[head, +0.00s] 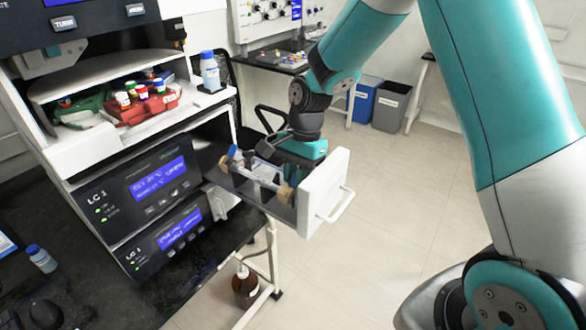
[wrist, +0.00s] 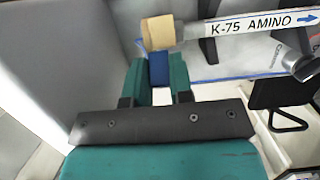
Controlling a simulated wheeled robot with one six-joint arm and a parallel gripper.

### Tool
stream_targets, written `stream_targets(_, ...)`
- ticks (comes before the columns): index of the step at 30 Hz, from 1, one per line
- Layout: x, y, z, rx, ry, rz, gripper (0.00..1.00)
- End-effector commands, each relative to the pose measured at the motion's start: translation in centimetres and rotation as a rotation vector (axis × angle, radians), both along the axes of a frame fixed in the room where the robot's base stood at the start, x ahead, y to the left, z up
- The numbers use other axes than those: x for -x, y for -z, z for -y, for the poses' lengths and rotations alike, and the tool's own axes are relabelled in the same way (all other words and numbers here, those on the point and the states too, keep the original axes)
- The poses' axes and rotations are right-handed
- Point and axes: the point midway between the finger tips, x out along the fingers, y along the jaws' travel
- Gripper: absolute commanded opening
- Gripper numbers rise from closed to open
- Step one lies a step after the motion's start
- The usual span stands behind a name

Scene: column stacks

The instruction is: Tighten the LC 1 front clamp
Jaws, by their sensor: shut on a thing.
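The LC 1 drawer (head: 325,190) is pulled out, its white front panel with a handle facing right. A pale column lies in it with tan end fittings, one (head: 285,194) near the front panel. A blue piece (head: 235,153) shows near the inner end. In the wrist view the column (wrist: 255,27) is marked "K-75 AMINO" with an arrow pointing right, and its tan end fitting (wrist: 158,32) is just beyond my fingers. My gripper (wrist: 158,82) is shut on a blue clamp part (wrist: 158,68) below that fitting. In the head view my wrist partly hides the drawer's far side.
The LC 1 units (head: 155,185) with lit screens stand left of the drawer. A red tray of capped vials (head: 145,105) and a blue-capped bottle (head: 210,72) sit above. A brown bottle (head: 245,285) stands below. A chair (head: 268,120) is behind; floor at right is free.

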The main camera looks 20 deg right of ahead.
Motion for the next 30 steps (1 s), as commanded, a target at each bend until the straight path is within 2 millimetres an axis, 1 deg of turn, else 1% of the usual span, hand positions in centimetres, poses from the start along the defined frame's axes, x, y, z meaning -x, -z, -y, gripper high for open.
stream_targets(1, 0.23, 0.07, 0.29, -0.02, 0.004, -0.027, 0.0)
stream_targets(10, -0.01, 0.57, 0.47, -0.115, 0.002, -0.078, 0.0)
stream_targets(26, -0.06, 0.8, 0.47, -0.133, 0.002, -0.087, 0.0)
stream_targets(27, -0.08, 0.81, 0.47, -0.133, 0.002, -0.087, 0.28)
stream_targets(29, -0.09, 0.81, 0.46, -0.133, 0.002, -0.086, 0.42)
stream_targets(30, -0.11, 0.81, 0.45, -0.133, 0.002, -0.086, 0.47)
